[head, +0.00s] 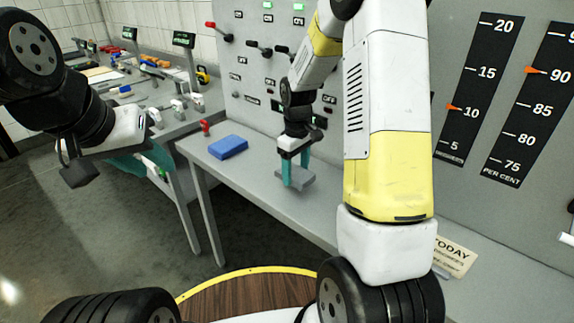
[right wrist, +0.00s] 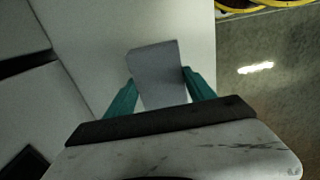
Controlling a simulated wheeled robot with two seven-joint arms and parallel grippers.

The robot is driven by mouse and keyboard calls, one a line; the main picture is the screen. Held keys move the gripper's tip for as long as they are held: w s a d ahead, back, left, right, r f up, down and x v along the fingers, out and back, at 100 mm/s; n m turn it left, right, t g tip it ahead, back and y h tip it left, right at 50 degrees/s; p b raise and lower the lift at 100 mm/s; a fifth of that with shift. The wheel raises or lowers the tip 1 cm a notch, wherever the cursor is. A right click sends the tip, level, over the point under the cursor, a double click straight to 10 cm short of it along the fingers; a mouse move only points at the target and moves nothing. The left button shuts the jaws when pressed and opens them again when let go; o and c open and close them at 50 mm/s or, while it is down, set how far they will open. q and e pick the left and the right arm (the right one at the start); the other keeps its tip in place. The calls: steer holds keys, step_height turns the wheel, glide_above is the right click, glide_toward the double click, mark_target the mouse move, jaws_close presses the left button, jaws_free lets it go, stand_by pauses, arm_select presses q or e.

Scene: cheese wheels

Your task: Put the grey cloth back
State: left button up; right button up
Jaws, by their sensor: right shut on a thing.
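The grey cloth (head: 305,179) is a small flat grey piece at the grey table, low between the teal fingers of my right gripper (head: 295,183). In the right wrist view the cloth (right wrist: 157,72) sits between both fingers of my right gripper (right wrist: 160,92), which is shut on it. I cannot tell whether the cloth touches the table top. My left gripper (head: 142,164) is at the left, off the near end of the other bench; its teal fingers are partly hidden by its own body.
A blue folded cloth or block (head: 228,147) lies on the grey table (head: 245,175), with a small red object (head: 205,128) behind it. A control panel with levers (head: 268,48) stands behind. A paper sign (head: 452,257) is at the right. The left bench (head: 190,118) holds several small items.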

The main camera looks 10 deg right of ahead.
mark_target(296, 169)
steer(key=shift+w+d+f, duration=0.1)
steer(key=shift+w+d, duration=0.05)
steer(key=shift+w, duration=0.35)
steer(key=shift+w+d+f, duration=0.1)
steer(key=shift+w+d, duration=0.05)
steer(key=shift+w, duration=0.35)
steer(key=shift+s+f, duration=0.1)
steer(key=shift+f, duration=1.55)
steer(key=shift+f, duration=0.15)
steer(key=o, duration=1.3)
